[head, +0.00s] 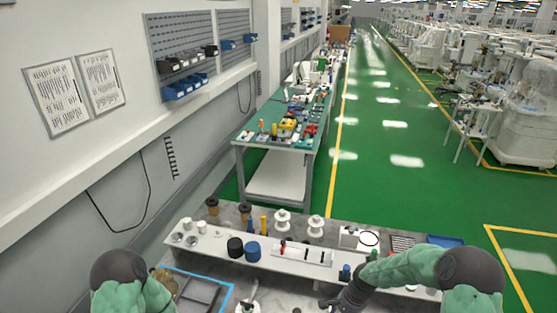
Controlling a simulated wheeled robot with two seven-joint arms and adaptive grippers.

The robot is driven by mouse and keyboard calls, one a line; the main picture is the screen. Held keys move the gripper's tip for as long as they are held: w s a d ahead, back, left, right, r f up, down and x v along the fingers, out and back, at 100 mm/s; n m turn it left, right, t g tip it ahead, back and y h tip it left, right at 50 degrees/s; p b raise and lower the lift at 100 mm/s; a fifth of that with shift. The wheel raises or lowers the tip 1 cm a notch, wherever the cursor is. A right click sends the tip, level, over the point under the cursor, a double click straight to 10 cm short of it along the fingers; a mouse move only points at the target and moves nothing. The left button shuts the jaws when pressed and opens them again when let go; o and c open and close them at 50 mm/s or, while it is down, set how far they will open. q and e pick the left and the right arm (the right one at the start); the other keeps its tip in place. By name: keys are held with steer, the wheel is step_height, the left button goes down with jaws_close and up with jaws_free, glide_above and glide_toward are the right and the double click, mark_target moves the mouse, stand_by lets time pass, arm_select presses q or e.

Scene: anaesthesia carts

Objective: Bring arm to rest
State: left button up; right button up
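My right arm (408,268) reaches in from the lower right, bent, with a green cover. Its dark gripper (332,303) is low over the front of the workbench, near the bottom edge of the picture. The fingers are small and partly cut off, so their opening is unclear, and I cannot make out anything held. My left arm (132,296) shows at the lower left as a green link and a dark joint. My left gripper cannot be made out.
A workbench with a raised shelf (215,247) holds white spools (282,223), dark and blue cylinders (252,251) and a blue tray (445,241). A blue-edged tray (228,299) lies beside my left arm. A green-topped table (262,140) stands beyond.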

steer(key=s+a+f+n+y, duration=0.1)
steer(key=s+a+f+n, duration=0.2)
steer(key=s, duration=0.5)
steer(key=s+a+f+n, duration=0.1)
steer(key=s+a+f, duration=0.25)
steer(key=s, duration=0.35)
steer(key=s+a+f+n+y, duration=0.1)
steer(key=s+a+f+n, duration=0.2)
steer(key=s+f, duration=0.35)
step_height(320, 180, down, 18)
steer(key=a+b, duration=0.1)
steer(key=b, duration=2.1)
steer(key=shift+w+f+n, duration=0.15)
steer(key=shift+w+n, duration=0.15)
steer(key=shift+w, duration=0.05)
